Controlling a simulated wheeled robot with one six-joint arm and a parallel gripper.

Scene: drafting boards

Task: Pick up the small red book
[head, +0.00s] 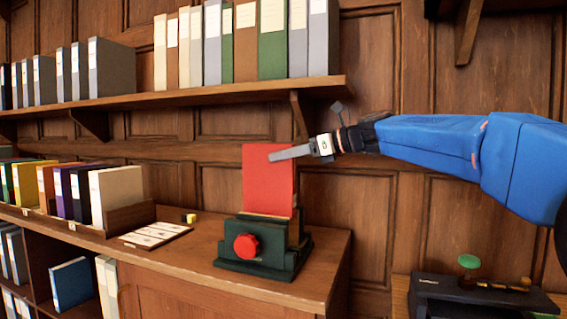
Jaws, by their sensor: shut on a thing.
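The small red book (268,185) stands upright in a dark green stand (280,256) with a red knob (246,247) on its front, on the wooden counter. The book's lower edge is hidden in the stand. My gripper (280,154) reaches in from the right at the book's upper right edge. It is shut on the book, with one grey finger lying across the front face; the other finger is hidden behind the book.
A wooden shelf (180,97) with several binders hangs above the counter (190,257). Coloured books stand in a row at left, beside a card tray (155,235) and a small yellow block (190,218). A black device (470,290) sits at lower right.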

